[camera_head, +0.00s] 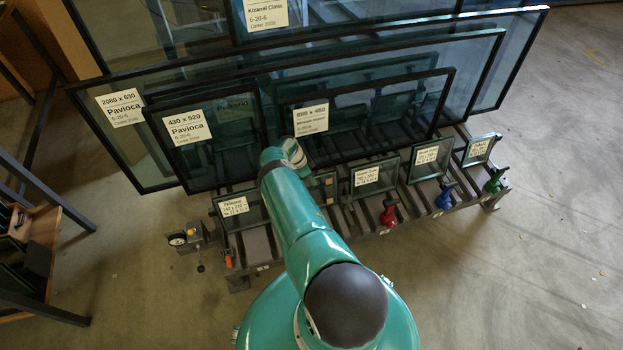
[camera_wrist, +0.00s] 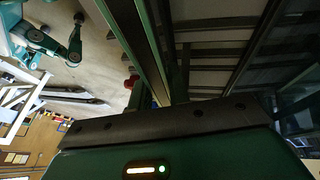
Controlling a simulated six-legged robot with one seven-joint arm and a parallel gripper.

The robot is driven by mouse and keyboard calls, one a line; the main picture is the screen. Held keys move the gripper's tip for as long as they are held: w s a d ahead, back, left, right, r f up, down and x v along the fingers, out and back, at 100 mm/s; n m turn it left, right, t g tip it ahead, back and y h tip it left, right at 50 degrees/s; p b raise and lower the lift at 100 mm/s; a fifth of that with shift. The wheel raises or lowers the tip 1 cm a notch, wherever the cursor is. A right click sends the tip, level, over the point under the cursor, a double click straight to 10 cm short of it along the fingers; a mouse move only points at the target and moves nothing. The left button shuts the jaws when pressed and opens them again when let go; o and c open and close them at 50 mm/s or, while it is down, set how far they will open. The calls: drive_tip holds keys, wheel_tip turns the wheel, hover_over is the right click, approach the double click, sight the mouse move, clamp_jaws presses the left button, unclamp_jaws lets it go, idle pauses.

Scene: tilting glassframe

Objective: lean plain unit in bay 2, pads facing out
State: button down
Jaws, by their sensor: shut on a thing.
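In the head view, a small glazed unit (camera_head: 328,187) with no white label shows beside my forearm, in the second front bay from the left. Small tan patches show on its near side; my arm covers its left part. In the wrist view, my gripper (camera_wrist: 165,122) is shut on the edge of a unit (camera_wrist: 148,45), which runs away from the jaws as a narrow green and dark strip. My arm hides the gripper in the head view. I cannot tell whether the unit's foot rests on the rack.
Labelled small units stand in the other front bays, among them one left (camera_head: 240,207) and one right (camera_head: 367,179). Clamps in orange (camera_head: 228,262), red (camera_head: 388,214), blue (camera_head: 445,197) and green (camera_head: 494,181) line the front. Large framed panes (camera_head: 380,112) lean behind. Floor at right is clear.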

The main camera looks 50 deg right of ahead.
drive_tip(key=shift+f, duration=0.4)
idle(0.7)
drive_tip(key=c, duration=1.3)
unclamp_jaws()
drive_tip(key=shift+o, duration=0.2)
drive_tip(key=shift+s+f, duration=0.1)
drive_tip(key=v, duration=1.4)
